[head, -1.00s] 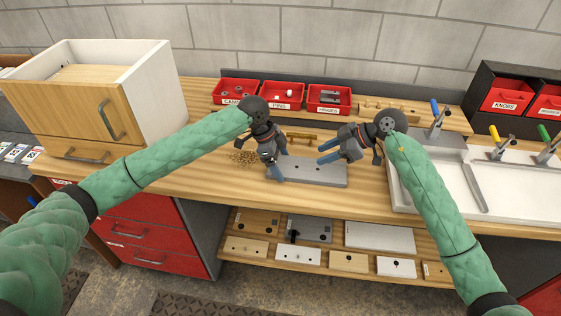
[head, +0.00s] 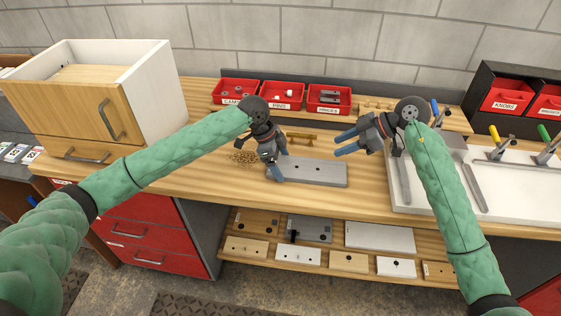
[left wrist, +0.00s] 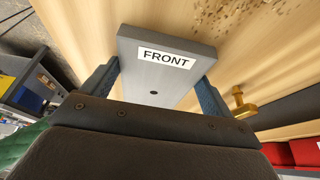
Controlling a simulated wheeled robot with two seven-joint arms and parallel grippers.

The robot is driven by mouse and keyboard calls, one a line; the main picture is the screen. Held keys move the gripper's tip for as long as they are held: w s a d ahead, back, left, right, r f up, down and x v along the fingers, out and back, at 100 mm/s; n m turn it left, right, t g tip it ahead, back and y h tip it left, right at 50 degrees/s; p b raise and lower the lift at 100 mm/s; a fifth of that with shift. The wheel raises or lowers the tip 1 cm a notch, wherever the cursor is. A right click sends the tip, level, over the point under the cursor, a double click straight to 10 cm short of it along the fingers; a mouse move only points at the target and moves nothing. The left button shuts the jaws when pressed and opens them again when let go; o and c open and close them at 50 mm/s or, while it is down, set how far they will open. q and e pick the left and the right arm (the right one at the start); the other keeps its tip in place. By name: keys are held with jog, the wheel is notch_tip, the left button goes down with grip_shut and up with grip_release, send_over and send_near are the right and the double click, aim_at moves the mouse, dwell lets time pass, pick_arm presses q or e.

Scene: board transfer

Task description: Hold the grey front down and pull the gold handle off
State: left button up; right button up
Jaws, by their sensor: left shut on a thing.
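The grey front (head: 318,172) lies flat on the bench, with small dark holes in its face. It also shows in the left wrist view (left wrist: 150,78), with a white FRONT label. My left gripper (head: 278,166) is shut on the left end of the front, one finger on each side of it. The gold handle (head: 301,137) lies on the bench behind the front, apart from it. It also shows in the left wrist view (left wrist: 243,106), outside the right-hand finger. My right gripper (head: 345,143) is open and empty, above and right of the front.
Red parts bins (head: 283,95) stand along the back. A pile of small tan bits (head: 243,157) lies left of my left gripper. A white tray (head: 500,207) with clamps is at the right, and a drawer cabinet (head: 100,100) at the left. Bench in front of the front is clear.

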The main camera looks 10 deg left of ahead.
pick_arm(q)
jog(key=o, duration=1)
